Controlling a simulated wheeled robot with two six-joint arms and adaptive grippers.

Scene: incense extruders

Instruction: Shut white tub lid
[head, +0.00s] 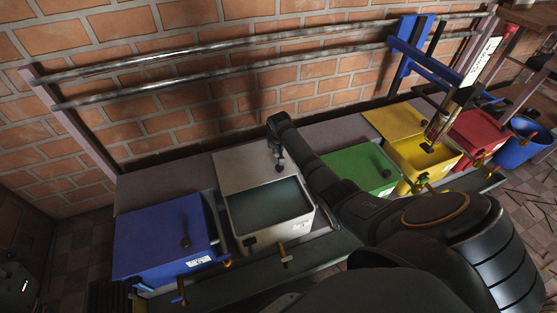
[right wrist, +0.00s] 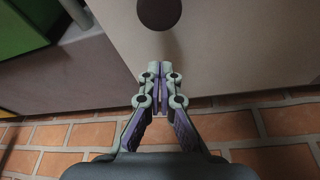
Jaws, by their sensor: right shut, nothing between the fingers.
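The white tub (head: 304,222) stands between the blue and green tubs, its front part open and its inside showing. Its pale lid (head: 236,168) lies back toward the wall, behind the opening. In the right wrist view the lid (right wrist: 220,50) fills the upper middle, with a round dark knob (right wrist: 158,12) on it. My right gripper (head: 280,161) is over the lid, its closed, empty fingers (right wrist: 160,68) on the wall side of the knob. A gap to the knob shows in the picture; I cannot tell whether the fingers touch the lid.
A closed blue tub (head: 160,238) stands left. A green tub (head: 358,167) stands right, partly behind my arm. Farther right are an open yellow tub (head: 408,158) and a red tub (head: 480,130). Metal rails (head: 230,70) run along the brick wall behind.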

